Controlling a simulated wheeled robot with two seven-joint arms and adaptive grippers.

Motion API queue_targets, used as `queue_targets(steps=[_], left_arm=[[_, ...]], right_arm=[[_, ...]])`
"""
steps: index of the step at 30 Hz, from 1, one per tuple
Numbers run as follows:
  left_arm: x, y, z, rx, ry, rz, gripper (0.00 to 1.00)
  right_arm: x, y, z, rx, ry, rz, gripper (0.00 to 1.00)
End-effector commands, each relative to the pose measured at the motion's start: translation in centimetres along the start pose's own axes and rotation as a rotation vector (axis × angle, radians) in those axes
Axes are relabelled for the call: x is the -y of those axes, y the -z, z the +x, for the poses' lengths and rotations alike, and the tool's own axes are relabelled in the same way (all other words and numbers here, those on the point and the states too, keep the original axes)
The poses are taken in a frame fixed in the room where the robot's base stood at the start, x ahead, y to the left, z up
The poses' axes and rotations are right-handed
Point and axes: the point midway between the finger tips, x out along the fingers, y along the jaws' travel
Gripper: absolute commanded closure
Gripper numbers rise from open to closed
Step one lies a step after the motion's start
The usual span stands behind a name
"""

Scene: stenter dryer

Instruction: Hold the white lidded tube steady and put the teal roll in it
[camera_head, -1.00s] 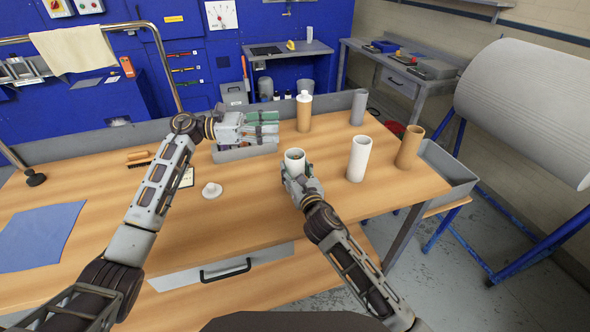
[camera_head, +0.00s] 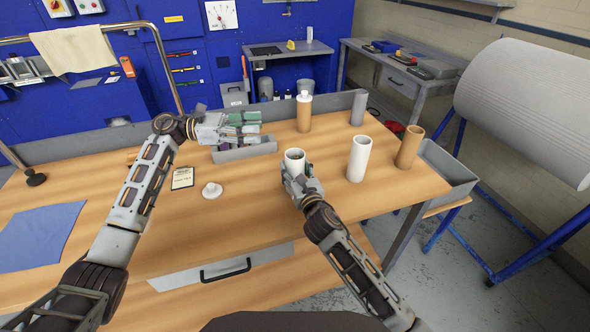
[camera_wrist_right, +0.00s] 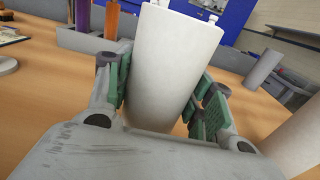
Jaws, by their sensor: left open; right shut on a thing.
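My right gripper (camera_head: 297,177) is shut around a white tube (camera_head: 294,154) standing on the table. The tube fills the space between the green pads in the right wrist view (camera_wrist_right: 172,62). Its mouth is open in the head view, with something small and dark greenish inside, too small to identify. A round white lid (camera_head: 212,190) lies on the table left of it. My left gripper (camera_head: 257,124) is open above the grey bin (camera_head: 231,155) at the back. I cannot pick out the teal roll for certain; the left gripper's green pads cover part of the bin.
A purple roll (camera_wrist_right: 83,15) and an orange roll (camera_wrist_right: 111,20) stand in the bin. A labelled card (camera_head: 183,178) lies left. The front middle is clear.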

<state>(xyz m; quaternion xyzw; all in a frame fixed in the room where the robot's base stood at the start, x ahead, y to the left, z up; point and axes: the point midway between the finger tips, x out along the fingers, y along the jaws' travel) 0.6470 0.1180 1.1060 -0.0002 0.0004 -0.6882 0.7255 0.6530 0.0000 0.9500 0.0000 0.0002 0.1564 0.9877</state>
Motion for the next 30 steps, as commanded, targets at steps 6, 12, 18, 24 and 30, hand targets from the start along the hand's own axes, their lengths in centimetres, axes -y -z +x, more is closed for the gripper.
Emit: queue_targets(steps=[6, 12, 18, 24, 30], left_arm=[[0.01, -0.01, 0.02, 0.000, 0.000, 0.000, 0.47], [0.01, -0.01, 0.02, 0.000, 0.000, 0.000, 0.47], [0.01, -0.01, 0.03, 0.000, 0.000, 0.000, 0.47], [0.01, -0.01, 0.02, 0.000, 0.000, 0.000, 0.47], [0.00, 0.00, 0.02, 0.000, 0.000, 0.000, 0.47]], right_arm=[[-0.01, -0.01, 0.00, 0.000, 0.000, 0.000, 0.45], [0.00, -0.01, 0.00, 0.000, 0.000, 0.000, 0.22], [-0.01, -0.01, 0.00, 0.000, 0.000, 0.000, 0.22], [0.00, 0.01, -0.12, 0.000, 0.000, 0.000, 0.22], [0.04, 0.10, -0.98, -0.001, 0.000, -0.001, 0.22]])
